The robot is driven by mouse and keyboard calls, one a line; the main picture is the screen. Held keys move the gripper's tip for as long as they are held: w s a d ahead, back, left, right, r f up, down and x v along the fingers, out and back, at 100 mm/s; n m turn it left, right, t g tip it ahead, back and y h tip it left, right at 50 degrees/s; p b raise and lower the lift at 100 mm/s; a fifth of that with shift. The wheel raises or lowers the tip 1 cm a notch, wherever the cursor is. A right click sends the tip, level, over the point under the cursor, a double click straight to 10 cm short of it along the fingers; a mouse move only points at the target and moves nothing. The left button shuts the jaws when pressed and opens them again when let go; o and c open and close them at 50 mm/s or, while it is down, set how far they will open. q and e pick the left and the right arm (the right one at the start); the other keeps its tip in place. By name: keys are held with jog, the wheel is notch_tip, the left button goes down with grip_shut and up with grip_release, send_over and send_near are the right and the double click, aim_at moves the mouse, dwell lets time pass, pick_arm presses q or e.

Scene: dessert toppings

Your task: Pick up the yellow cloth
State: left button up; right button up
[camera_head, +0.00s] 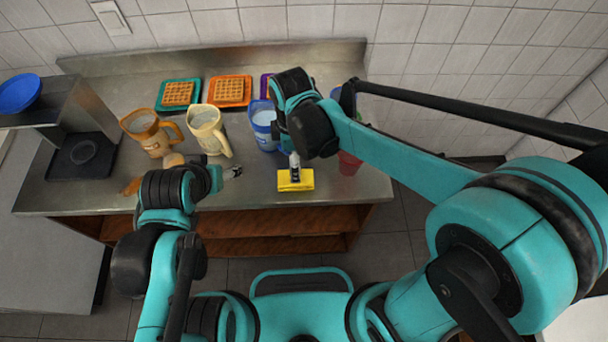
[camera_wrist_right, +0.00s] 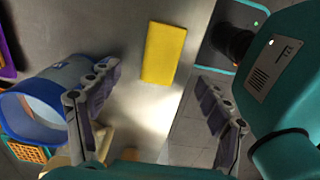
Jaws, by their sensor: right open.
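The yellow cloth (camera_head: 296,184) lies flat near the front edge of the steel counter in the head view. In the right wrist view the cloth (camera_wrist_right: 163,53) shows as a yellow rectangle ahead of the fingers. My right gripper (camera_head: 295,164) hangs over the back part of the cloth in the head view. In the wrist view my right gripper (camera_wrist_right: 157,76) has its fingers spread wide with nothing between them, apart from the cloth. My left gripper (camera_head: 234,171) is to the left of the cloth, over the counter; its jaws are too small to judge.
A blue jug (camera_head: 263,118) stands just behind and left of the cloth, close to my right gripper. A cream jug (camera_head: 208,125) and an orange-brown jug (camera_head: 146,128) stand further left. A red cup (camera_head: 349,163) is right of the cloth. Waffles on coloured trays lie behind.

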notch_tip(320, 180, down, 3)
jog(key=shift+a+r+b, duration=0.1)
jog(key=shift+a+b, duration=0.05)
jog(key=shift+b, duration=0.4)
notch_tip(320, 180, down, 5)
jog(key=shift+s+b, duration=0.15)
jog(key=shift+b, duration=1.05)
jog(key=c, duration=1.2)
